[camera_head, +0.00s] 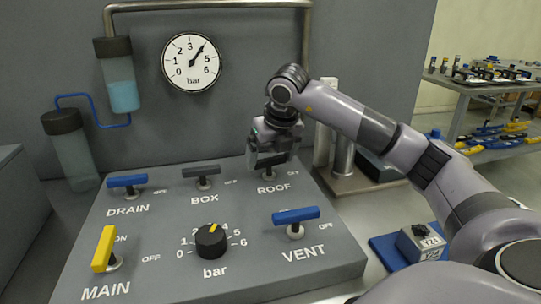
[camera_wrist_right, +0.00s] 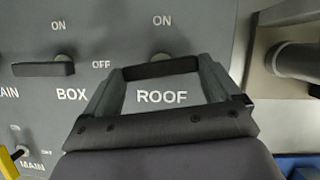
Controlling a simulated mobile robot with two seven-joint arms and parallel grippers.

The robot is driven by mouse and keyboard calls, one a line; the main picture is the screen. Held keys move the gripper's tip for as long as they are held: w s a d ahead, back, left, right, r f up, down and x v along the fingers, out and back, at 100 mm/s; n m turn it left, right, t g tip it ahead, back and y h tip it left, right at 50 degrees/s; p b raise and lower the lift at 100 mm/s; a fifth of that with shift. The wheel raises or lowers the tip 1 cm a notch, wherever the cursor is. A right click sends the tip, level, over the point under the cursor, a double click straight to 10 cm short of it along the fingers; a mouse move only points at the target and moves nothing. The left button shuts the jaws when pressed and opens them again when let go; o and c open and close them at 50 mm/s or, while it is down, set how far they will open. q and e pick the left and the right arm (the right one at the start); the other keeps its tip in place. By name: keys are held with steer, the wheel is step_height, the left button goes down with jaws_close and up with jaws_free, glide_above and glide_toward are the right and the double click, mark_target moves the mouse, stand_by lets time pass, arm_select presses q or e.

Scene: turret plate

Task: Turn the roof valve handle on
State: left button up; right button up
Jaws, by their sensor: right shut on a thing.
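The roof valve handle (camera_wrist_right: 160,68) is a dark grey bar above the ROOF label on the sloped grey panel (camera_head: 150,245). In the wrist view it lies crosswise, with an ON label above it. In the head view it is mostly hidden by my right gripper (camera_head: 268,160), which comes down on it from above. My right gripper's fingers (camera_wrist_right: 157,80) are at the two ends of the bar, shut on it. My left gripper is in neither view.
Box (camera_head: 201,171), drain (camera_head: 126,181) and vent (camera_head: 296,215) handles lie crosswise; the yellow main handle (camera_head: 104,249) points toward ON. A black dial (camera_head: 211,242) sits mid-panel. A round gauge (camera_head: 191,62) hangs behind. A metal post (camera_wrist_right: 293,60) stands right of the gripper.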

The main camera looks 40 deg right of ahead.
steer(key=n, duration=0.1)
steer(key=n+y, duration=0.1)
steer(key=n, duration=0.1)
steer(key=shift+d+r+n, duration=0.1)
steer(key=shift+d+n, duration=0.15)
steer(key=shift+n, duration=0.05)
steer(key=n+y+p, duration=0.1)
steer(key=n+p, duration=0.1)
steer(key=n, duration=0.1)
steer(key=shift+d+r+n+y, duration=0.1)
steer(key=shift+d+n+y, duration=0.05)
steer(key=shift+n+y, duration=0.2)
steer(key=n+y+p, duration=0.1)
steer(key=n, duration=0.1)
steer(key=n+y+p, duration=0.1)
steer(key=n+p, duration=0.1)
steer(key=n, duration=0.1)
steer(key=shift+w+d+g, duration=0.15)
steer(key=shift+w+g, duration=0.05)
steer(key=shift+g, duration=0.2)
steer(key=shift+w+d+n+g+y+p, duration=0.1)
steer(key=shift+n+g+y+p, duration=0.25)
steer(key=shift+n, duration=0.55)
steer(key=shift+n+g+p, duration=0.15)
steer(key=shift+n+p, duration=0.25)
steer(key=shift+n, duration=0.45)
steer(key=o, duration=0.8)
steer(key=shift+c, duration=0.2)
